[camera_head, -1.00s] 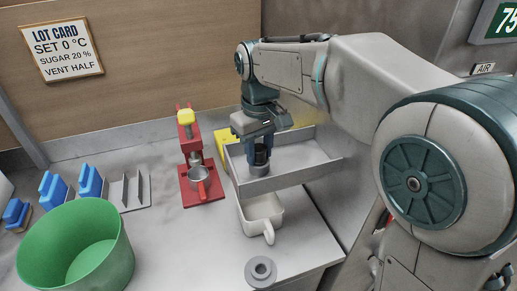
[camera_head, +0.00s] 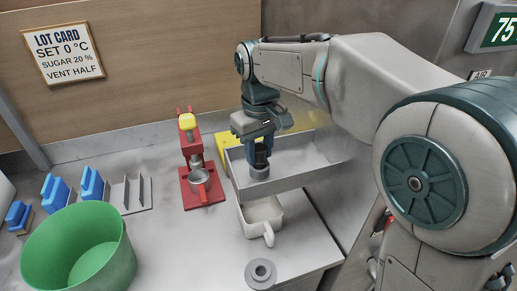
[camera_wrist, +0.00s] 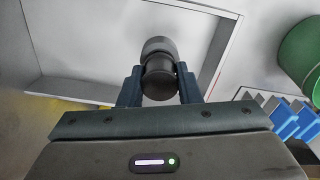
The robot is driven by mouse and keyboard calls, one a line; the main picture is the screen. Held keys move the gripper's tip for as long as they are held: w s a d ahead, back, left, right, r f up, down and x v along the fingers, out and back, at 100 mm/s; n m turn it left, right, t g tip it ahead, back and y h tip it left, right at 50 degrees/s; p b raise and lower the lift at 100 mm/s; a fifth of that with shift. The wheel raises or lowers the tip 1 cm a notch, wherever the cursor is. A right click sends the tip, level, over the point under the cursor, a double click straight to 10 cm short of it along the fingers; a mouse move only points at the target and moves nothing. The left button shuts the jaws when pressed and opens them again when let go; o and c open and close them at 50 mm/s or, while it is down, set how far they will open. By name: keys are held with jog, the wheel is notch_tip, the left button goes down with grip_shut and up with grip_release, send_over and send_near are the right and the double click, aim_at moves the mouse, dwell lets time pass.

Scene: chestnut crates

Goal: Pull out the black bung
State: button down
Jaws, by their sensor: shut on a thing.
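The black bung (camera_head: 260,157) is between the fingers of my gripper (camera_head: 259,152), which is shut on it. In the wrist view the bung (camera_wrist: 158,80) shows as a dark round piece between the two blue fingers (camera_wrist: 159,86). A grey collar (camera_head: 260,173) is directly below the bung, at the front of the grey metal tray (camera_head: 290,178). The bung overlaps the collar (camera_wrist: 158,45) in the wrist view. I cannot tell how deep the bung sits in it.
A white jug (camera_head: 262,218) stands below the tray's front wall. A red stand (camera_head: 197,175) with a yellow knob is left of the tray. A grey ring (camera_head: 261,273) lies at the front. A green tub (camera_head: 80,255) and blue blocks (camera_head: 91,183) are at the left.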

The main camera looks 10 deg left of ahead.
aim_at(259, 147)
jog(key=c, duration=1.8)
grip_release()
grip_shut()
jog(key=shift+r+p, duration=1.85)
jog(key=shift+r, duration=0.2)
jog(key=shift+f, duration=0.1)
